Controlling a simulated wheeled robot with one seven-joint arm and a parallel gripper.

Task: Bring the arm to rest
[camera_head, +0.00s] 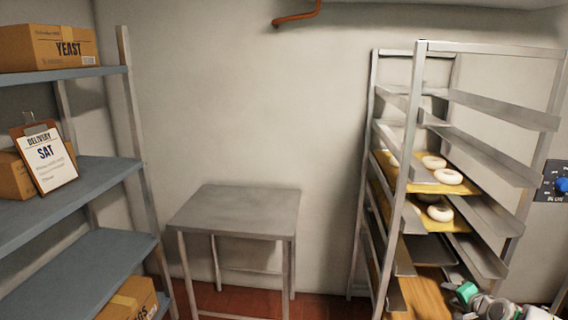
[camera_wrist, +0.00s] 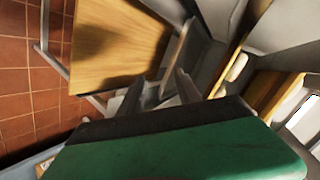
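My arm, grey and white with green joints, shows at the bottom right corner of the head view, in front of the lower part of the rack; its gripper cannot be made out there. In the wrist view a green and black body fills the bottom, and beyond it my gripper (camera_wrist: 160,85) shows two dark fingers standing apart. Nothing is seen held between them. A wooden surface (camera_wrist: 110,40) lies beyond the fingers, above red floor tiles.
A metal rack (camera_head: 417,120) at right holds pale bagels (camera_head: 447,176) on yellow boards. A small steel table (camera_head: 235,210) stands bare in the middle. Blue-grey shelves (camera_head: 70,200) at left carry a yeast box (camera_head: 45,48) and a delivery clipboard (camera_head: 48,160). A wooden top (camera_head: 430,292) shows low at the rack.

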